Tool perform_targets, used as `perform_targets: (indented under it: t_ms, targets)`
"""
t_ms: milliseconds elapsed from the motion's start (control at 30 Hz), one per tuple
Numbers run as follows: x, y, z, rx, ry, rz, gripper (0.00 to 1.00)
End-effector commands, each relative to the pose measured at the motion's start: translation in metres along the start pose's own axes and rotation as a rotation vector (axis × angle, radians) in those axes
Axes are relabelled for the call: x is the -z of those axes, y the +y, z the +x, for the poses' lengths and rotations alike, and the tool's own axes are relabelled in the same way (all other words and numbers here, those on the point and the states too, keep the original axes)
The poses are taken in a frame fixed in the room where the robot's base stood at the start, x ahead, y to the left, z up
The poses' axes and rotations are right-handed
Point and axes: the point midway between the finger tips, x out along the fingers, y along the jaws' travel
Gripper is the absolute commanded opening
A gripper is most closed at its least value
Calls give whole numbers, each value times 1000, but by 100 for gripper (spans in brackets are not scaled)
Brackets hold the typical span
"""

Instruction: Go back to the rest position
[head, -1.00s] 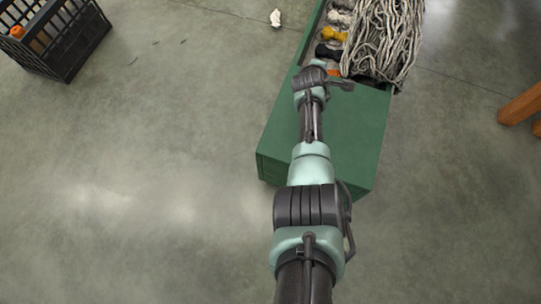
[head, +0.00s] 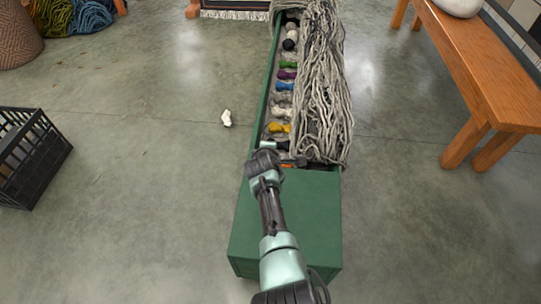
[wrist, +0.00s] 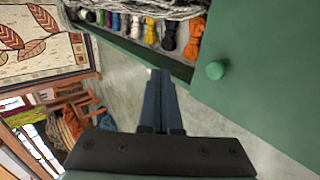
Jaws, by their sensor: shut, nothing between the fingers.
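My gripper (wrist: 160,78) shows in the wrist view with its two dark fingers together and nothing between them. In the head view my arm reaches forward over the near end of a long green chest (head: 290,215); the fingertips are hard to make out there. Small skeins lie in a row along the chest's open left side, among them a yellow skein (head: 280,128), a blue one (head: 285,86) and a green one (head: 288,65). In the wrist view the fingers point toward the chest's edge, apart from the black skein (wrist: 169,36) and the orange skein (wrist: 194,38).
A heap of grey yarn (head: 322,95) covers the chest's right side. A wooden bench (head: 490,75) stands at right and a black crate (head: 30,160) at left. A white scrap (head: 226,118) lies on the floor. The floor on both sides of the chest is mostly clear.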

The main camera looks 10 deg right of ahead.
Motion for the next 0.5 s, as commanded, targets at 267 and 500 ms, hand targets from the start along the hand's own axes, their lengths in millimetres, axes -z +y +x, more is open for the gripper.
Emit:
perform_targets:
  t_ms: [267, 500]
  targets:
    - [0, 40, -33, -1, 0, 1, 0]
    - [0, 48, -39, 1, 0, 0, 0]
